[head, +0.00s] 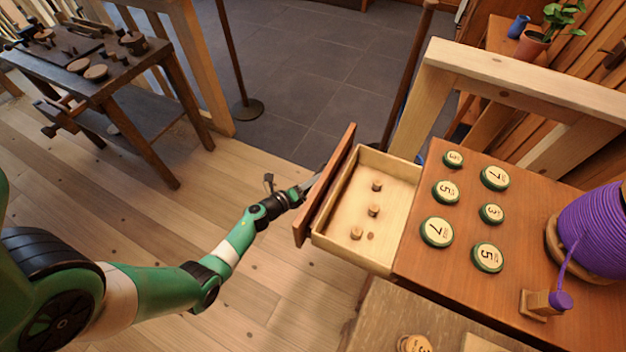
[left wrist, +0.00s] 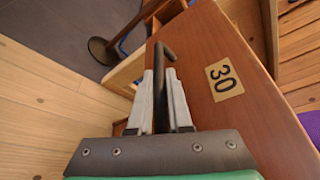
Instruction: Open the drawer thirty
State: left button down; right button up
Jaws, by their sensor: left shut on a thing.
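The drawer (head: 372,235) is pulled well out of the left end of the wooden cabinet (head: 540,225). Its brown front panel (left wrist: 225,75) carries a plate marked 30 (left wrist: 223,80) in the left wrist view. Several small wooden pegs (head: 374,210) stand on the drawer's pale floor. My left gripper (head: 314,183) is at the outer face of the drawer front. In the left wrist view its jaws (left wrist: 162,103) are shut on a dark bent handle (left wrist: 163,60). The handle is mostly hidden in the head view. My right gripper is not in view.
Several numbered green-rimmed discs (head: 436,231) lie on the cabinet top, with a purple thread spool (head: 595,232) at right. A dark workbench (head: 95,70) stands at upper left. Posts and a pale wooden rail (head: 530,80) are behind the drawer. The floor left of the drawer is clear.

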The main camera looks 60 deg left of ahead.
pick_arm(q)
jog(key=c, duration=0.8)
grip_release()
jog(key=shift+c, duration=0.2)
jog(key=p+v, duration=0.5)
jog(key=v, duration=0.6)
jog(key=shift+s, duration=0.25)
jog(key=shift+d+r, duration=0.1)
jog(key=shift+r, duration=0.1)
